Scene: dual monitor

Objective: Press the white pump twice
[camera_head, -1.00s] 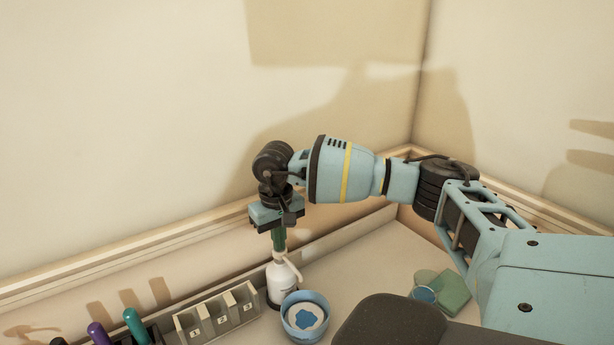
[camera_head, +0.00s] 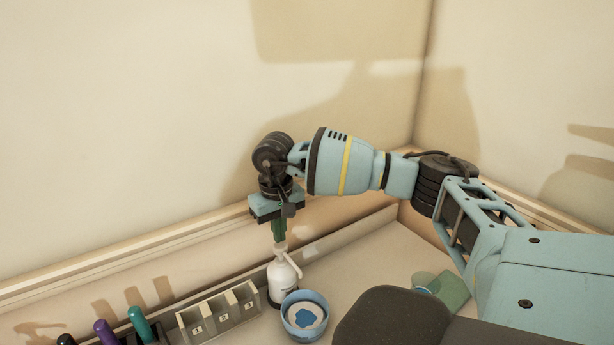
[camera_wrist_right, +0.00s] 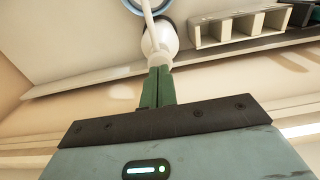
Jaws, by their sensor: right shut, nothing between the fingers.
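The white pump bottle (camera_head: 283,282) stands upright on the surface by the wall ledge, its pump head and bent spout on top. It also shows in the right wrist view (camera_wrist_right: 167,38), at the top, beyond the fingertips. My right gripper (camera_head: 279,239) points down right above the pump head. Its green fingers are closed together and empty, and they also show in the right wrist view (camera_wrist_right: 160,70). The fingertips are at the top of the pump head; I cannot tell whether they touch it. My left gripper is out of view.
A blue cup (camera_head: 304,316) stands close in front of the bottle. A numbered compartment holder (camera_head: 219,314) and several markers (camera_head: 140,325) are at left. A green object (camera_head: 447,288) lies at right. A dark rounded shape (camera_head: 390,318) fills the front. Walls rise behind.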

